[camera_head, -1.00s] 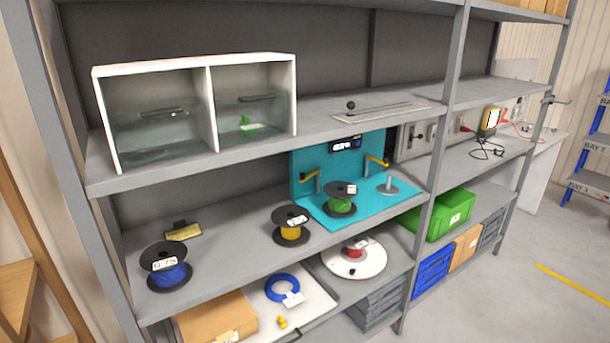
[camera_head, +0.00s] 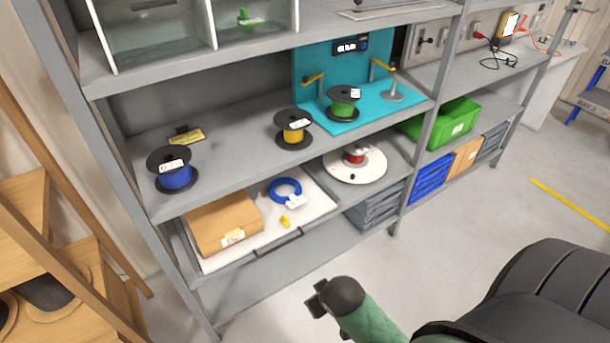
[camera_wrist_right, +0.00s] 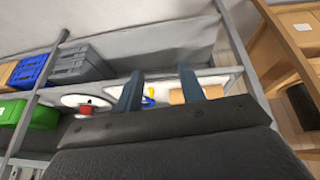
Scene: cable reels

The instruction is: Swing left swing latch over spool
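The left swing latch (camera_head: 313,79) has a yellow handle on a grey post. It stands at the left of the teal station, and its handle points left, away from the spool. The green spool (camera_head: 343,103) with black flanges stands upright on the teal base, right of this latch. The right swing latch (camera_head: 380,68) also has a yellow handle and stands behind the spool to the right. In the right wrist view my right gripper (camera_wrist_right: 159,88) has its two fingers apart with nothing between them, away from the latches. My left gripper is not in view.
A yellow spool (camera_head: 293,128) and a blue spool (camera_head: 172,170) stand on the same shelf (camera_head: 232,152). A metal post on a round base (camera_head: 392,96) stands right of the green spool. The upper shelf (camera_head: 280,51) overhangs the station. My right arm (camera_head: 370,318) shows at the bottom.

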